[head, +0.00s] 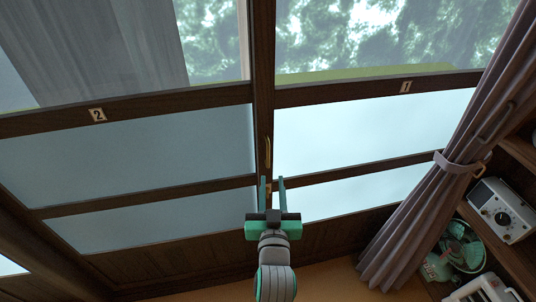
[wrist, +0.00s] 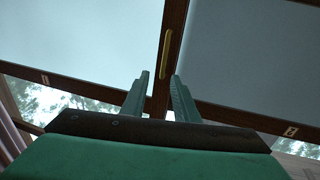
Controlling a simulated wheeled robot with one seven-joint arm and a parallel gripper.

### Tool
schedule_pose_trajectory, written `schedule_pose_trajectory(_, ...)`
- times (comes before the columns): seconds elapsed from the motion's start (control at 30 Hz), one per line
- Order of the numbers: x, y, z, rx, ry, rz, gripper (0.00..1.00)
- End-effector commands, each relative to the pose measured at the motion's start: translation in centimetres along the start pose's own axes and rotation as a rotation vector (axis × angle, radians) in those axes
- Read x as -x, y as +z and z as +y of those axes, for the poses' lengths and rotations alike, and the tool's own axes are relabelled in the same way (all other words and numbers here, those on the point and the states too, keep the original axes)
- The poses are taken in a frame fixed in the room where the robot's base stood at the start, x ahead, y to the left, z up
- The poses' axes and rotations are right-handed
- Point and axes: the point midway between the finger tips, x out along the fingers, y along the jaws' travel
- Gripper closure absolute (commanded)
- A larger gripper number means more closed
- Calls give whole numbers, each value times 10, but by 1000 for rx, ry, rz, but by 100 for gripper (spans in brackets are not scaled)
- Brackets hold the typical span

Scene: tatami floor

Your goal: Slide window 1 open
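Window 1 (head: 370,128) is the right-hand sliding panel in the head view, with a dark wooden frame, pale glass and a "1" label (head: 405,87). It also shows at the left in the wrist view (wrist: 85,35). A slim gold handle (head: 268,152) is set on the upright stile where the two panels meet; the wrist view shows it too (wrist: 166,54). My gripper (head: 272,180) is open and empty, its fingers apart and pointing toward the stile just below the handle in the head view. In the wrist view its fingertips (wrist: 160,76) flank the stile. Contact cannot be told.
Window 2 (head: 140,155), labelled "2", stands to the left. A tied grey-mauve curtain (head: 440,170) hangs at window 1's right side. Shelves at far right hold a white radio-like device (head: 502,210) and a green fan (head: 455,252). The space before the panes is clear.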

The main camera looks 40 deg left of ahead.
Motion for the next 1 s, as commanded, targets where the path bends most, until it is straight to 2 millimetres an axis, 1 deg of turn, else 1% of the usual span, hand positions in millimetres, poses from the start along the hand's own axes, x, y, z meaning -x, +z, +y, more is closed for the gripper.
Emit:
schedule_pose_trajectory(0.03, -4, -6, -4, 1, -10, 6, 73)
schedule_pose_trajectory(0.1, -7, -8, -7, 2, -16, 5, 73)
schedule_pose_trajectory(0.27, -19, -9, -8, 2, -19, 6, 73)
schedule_pose_trajectory(0.37, -34, -10, -8, 2, -19, 7, 73)
schedule_pose_trajectory(0.6, -77, -10, -9, 1, -18, 7, 73)
schedule_pose_trajectory(0.7, -92, -10, -10, 1, -19, 7, 73)
schedule_pose_trajectory(0.83, -105, -10, -9, 2, -18, 6, 73)
schedule_pose_trajectory(1.0, -113, -10, -9, 2, -17, 6, 73)
